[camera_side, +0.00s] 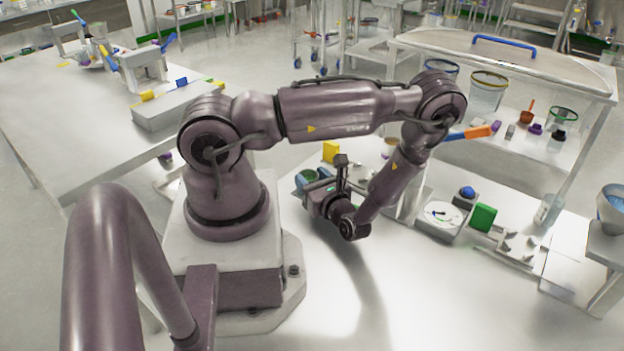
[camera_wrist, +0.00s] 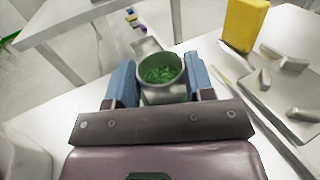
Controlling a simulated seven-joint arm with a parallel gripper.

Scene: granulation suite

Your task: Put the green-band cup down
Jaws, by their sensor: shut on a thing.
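The cup (camera_wrist: 163,94) is a small pale metal-grey vessel with green granules inside, seen from above in the wrist view. It sits between the two blue finger pads of my gripper (camera_wrist: 160,83), which is shut on it. In the side view my gripper (camera_side: 311,185) is low over the white table, left of the arm's elbow, with a bit of green showing between the fingers. The cup looks about upright. Its band is not clearly visible, and I cannot tell whether its base touches the table.
A yellow box (camera_side: 331,151) stands just behind my gripper; it also shows in the wrist view (camera_wrist: 243,25). A tray (camera_wrist: 295,100) with metal pieces lies to its right. A balance (camera_side: 439,219) and green box (camera_side: 483,218) stand further right. The front table is clear.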

